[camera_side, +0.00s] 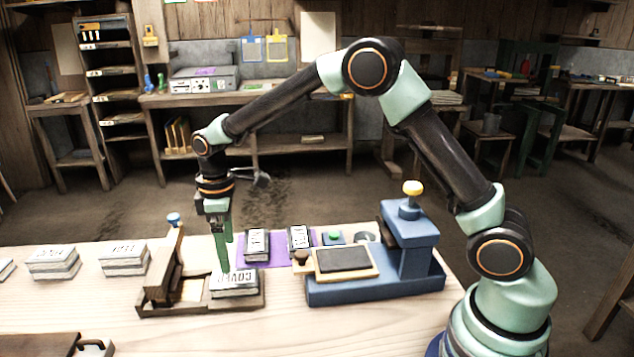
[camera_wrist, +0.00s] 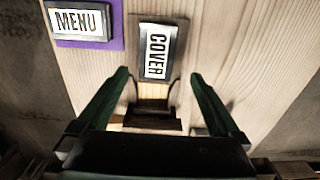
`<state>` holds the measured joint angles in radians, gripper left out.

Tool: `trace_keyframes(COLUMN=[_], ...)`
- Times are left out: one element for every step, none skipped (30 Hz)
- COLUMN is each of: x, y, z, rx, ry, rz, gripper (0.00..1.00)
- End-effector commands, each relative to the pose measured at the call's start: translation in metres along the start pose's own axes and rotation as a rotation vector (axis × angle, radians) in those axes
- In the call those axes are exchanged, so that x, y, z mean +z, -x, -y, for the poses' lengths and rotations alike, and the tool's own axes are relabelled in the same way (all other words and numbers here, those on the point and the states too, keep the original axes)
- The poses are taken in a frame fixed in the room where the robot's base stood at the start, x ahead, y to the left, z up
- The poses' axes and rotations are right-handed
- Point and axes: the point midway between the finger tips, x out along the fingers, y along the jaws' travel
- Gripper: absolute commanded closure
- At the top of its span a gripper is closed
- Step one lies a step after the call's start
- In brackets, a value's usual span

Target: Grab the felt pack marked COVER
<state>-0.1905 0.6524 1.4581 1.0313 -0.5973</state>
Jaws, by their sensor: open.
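The felt pack marked COVER (camera_side: 236,291) is a grey block with a white lettered top, lying at the right end of a wooden fixture (camera_side: 160,312). In the wrist view the COVER pack (camera_wrist: 157,50) lies lengthwise, its label in full view. My gripper (camera_side: 226,262) points down at the pack's far edge in the side view; contact there cannot be told. In the wrist view my gripper (camera_wrist: 160,76) is open and empty, its green fingers apart on either side of the pack's line, with the pack mostly beyond the fingertips.
A MENU pack (camera_wrist: 75,21) sits on a purple mat (camera_wrist: 97,43) beside the COVER pack. A blue press (camera_side: 410,240) stands to the right of the fixture. Other packs (camera_side: 124,260) lie on the left of the bench. A dark wooden tray (camera_side: 40,344) is at front left.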

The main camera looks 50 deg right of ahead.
Motion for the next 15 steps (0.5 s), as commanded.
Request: trace_keyframes(x=[0.001, 0.001, 0.001, 0.001, 0.001, 0.001, 0.001, 0.001, 0.001, 0.001, 0.001, 0.002, 0.002, 0.003, 0.003], y=[-0.011, -0.015, -0.021, -0.025, -0.029, -0.032, -0.035, -0.036, -0.038, -0.040, -0.041, -0.044, -0.048, -0.052, -0.058], z=[0.000, 0.000, 0.000, 0.000, 0.000, 0.000, 0.000, 0.000, -0.001, -0.001, -0.001, -0.001, -0.002, -0.003, -0.004], rx=[-0.003, -0.003, -0.003, -0.002, -0.002, -0.001, -0.001, -0.001, 0.000, 0.000, 0.000, -0.001, -0.001, -0.002, -0.002], ry=[-0.001, -0.001, -0.001, -0.002, -0.002, -0.002, -0.002, -0.002, -0.002, -0.002, -0.002, -0.003, -0.003, -0.003, -0.003], rz=[0.005, 0.004, 0.004, 0.004, 0.002, 0.002, 0.002, 0.001, 0.001, 0.000, 0.001, 0.001, 0.002, 0.003, 0.003], gripper=[0.00, 0.00, 0.00, 0.00, 0.00, 0.00, 0.00, 0.00, 0.00, 0.00, 0.00, 0.00, 0.00, 0.00, 0.00])
